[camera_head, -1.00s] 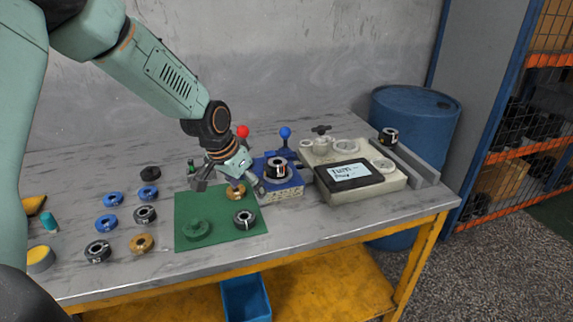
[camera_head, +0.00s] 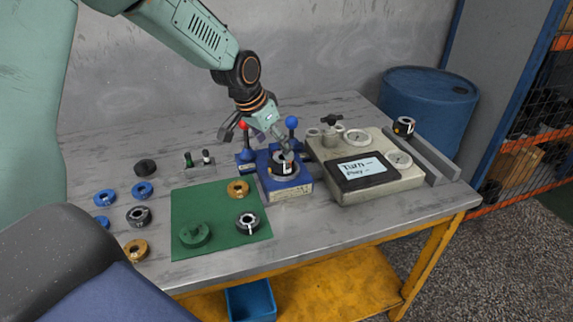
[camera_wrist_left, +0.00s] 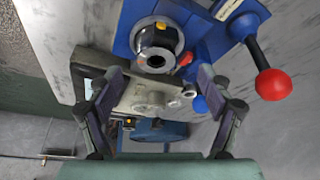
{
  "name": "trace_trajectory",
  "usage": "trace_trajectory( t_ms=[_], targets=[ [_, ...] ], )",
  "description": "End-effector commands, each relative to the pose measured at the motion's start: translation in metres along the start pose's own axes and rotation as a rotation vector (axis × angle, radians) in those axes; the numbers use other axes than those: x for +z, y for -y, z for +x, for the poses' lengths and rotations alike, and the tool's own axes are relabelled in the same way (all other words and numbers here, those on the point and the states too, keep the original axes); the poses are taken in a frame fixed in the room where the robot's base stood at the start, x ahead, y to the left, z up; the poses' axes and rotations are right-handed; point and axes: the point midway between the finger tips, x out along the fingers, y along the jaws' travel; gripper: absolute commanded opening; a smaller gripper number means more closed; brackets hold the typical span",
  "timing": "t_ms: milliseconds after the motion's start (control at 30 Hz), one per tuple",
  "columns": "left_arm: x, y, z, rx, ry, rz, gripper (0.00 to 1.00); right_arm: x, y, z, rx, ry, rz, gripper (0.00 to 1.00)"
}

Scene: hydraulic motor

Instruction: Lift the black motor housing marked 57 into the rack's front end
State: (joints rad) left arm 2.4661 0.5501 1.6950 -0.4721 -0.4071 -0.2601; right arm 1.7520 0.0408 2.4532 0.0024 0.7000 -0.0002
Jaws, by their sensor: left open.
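A black motor housing (camera_head: 284,168) with a white-and-orange mark sits upright in the blue fixture (camera_head: 305,189). I cannot read a number on it. In the left wrist view the housing (camera_wrist_left: 155,38) lies beyond and above the fingertips. My left gripper (camera_head: 258,133) is open and empty, above and behind the fixture, with one finger close to the housing. Its two spread fingers (camera_wrist_left: 166,95) show in the wrist view. The grey two-rail rack (camera_head: 436,160) stands at the right, with another black housing (camera_head: 404,126) at its far end and its near end bare. My right gripper is not seen.
A beige test unit (camera_head: 375,185) with a written black panel stands between fixture and rack. Red and blue ball knobs (camera_head: 291,122) rise behind the fixture. A green mat (camera_head: 215,218) and loose rings lie left. A blue barrel (camera_head: 430,95) stands behind the rack.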

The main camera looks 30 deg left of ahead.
Motion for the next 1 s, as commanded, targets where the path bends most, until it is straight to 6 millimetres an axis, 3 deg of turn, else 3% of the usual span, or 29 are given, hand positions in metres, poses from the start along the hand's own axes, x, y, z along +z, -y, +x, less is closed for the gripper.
trace_trajectory(
  t_ms=[500, 800, 1000],
  targets=[
    [-0.005, -0.007, 0.065, -0.001, 0.001, 0.002, 0.79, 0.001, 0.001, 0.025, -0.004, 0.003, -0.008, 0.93],
    [-0.008, -0.005, 0.068, 0.000, -0.002, 0.003, 0.79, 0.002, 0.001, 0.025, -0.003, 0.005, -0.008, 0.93],
    [-0.008, -0.005, 0.068, 0.000, -0.001, 0.002, 0.62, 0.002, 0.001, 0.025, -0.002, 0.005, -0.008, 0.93]
  ],
)
